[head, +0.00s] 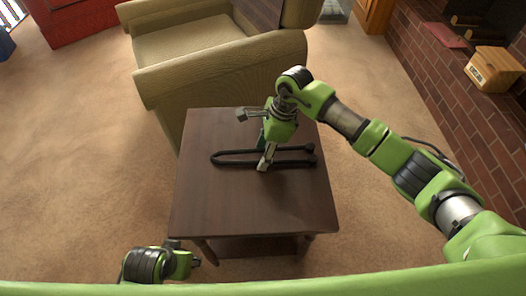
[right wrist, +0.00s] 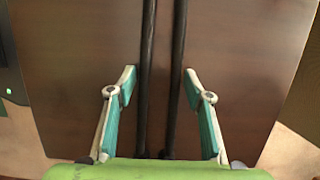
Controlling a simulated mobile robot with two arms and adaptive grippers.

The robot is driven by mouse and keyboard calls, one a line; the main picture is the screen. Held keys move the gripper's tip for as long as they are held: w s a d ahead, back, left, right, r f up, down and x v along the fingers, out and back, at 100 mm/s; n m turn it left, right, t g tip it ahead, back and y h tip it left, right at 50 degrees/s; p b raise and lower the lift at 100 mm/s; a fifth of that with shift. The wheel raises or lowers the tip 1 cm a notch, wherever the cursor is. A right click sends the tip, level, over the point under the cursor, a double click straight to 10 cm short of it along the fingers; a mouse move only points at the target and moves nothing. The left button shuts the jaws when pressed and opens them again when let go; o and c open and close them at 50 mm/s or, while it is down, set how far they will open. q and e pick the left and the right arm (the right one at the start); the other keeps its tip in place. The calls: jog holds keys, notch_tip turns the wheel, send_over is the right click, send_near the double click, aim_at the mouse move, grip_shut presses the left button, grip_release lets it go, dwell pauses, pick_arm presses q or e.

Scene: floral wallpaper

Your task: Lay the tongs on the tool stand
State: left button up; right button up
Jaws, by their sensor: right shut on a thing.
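The black tongs (head: 235,153) form a long narrow U over the brown wooden table (head: 225,205), with the closed bend at the left. I cannot tell whether they touch the tabletop or sit just above it. My right gripper (head: 266,160) reaches down over their middle and is shut on them. In the right wrist view, the two dark bars of the tongs (right wrist: 147,60) run between the fingertips of the right gripper (right wrist: 160,88). My left gripper (head: 188,260) is at the lower left, off the table's front corner; its fingers are unclear. I cannot make out a tool stand.
A beige armchair (head: 190,65) stands right behind the table. A brick hearth (head: 450,85) with a wooden box (head: 492,70) is at the right. The front of the tabletop is bare, and carpet (head: 90,170) lies open at the left.

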jog(key=shift+r, duration=0.1)
jog(key=o, duration=1.4)
jog(key=shift+o, duration=0.2)
